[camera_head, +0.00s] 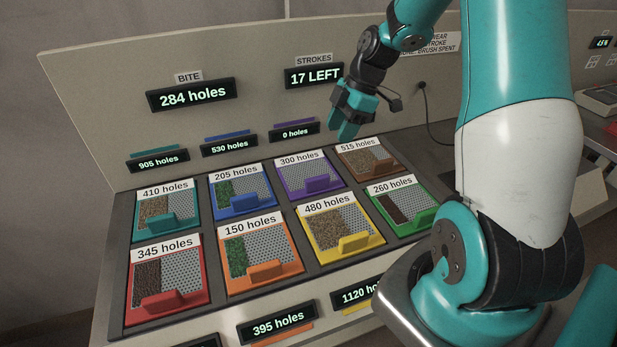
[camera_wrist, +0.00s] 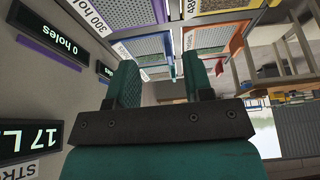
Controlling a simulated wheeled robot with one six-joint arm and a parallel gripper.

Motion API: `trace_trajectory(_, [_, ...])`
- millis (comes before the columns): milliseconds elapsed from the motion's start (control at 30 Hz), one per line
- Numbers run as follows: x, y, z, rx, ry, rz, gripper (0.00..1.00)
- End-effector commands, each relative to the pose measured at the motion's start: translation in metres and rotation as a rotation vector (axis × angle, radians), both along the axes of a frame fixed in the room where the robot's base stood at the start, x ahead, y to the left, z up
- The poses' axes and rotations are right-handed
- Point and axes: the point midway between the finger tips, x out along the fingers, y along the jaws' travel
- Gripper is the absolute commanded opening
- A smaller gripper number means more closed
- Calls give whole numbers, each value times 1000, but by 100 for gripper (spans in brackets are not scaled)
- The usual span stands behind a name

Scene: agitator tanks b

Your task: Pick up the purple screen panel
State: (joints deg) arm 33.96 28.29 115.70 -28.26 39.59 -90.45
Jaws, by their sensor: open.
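The purple screen panel (camera_head: 308,168) lies in the back row of the sloped tray, third from the left, between the blue and brown panels. Its label reads 300 holes, its mesh looks clear, and a purple handle (camera_head: 317,184) stands at its front edge. In the wrist view the purple panel (camera_wrist: 138,12) shows at the top, left of the fingers. My gripper (camera_head: 347,131) is open and empty, above and behind the tray, up and to the right of the purple panel. In the wrist view its two fingers (camera_wrist: 160,85) stand apart with nothing between them.
Neighbouring panels are blue (camera_head: 240,188), brown (camera_head: 368,160), yellow (camera_head: 340,226) and green (camera_head: 405,202). Teal, red and orange panels fill the left side. The upright back board carries displays, including one reading 0 holes (camera_head: 294,132). A cable (camera_head: 428,120) hangs right of my gripper.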

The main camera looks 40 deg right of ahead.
Motion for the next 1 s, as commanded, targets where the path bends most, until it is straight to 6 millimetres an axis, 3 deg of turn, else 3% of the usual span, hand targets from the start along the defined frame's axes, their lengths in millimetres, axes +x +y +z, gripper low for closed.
trace_trajectory(333, [7, 30, -70, 2, 7, 2, 47])
trace_trajectory(667, [11, 39, -97, 1, 5, 0, 47])
trace_trajectory(1000, [16, 50, -137, 1, 3, 0, 47])
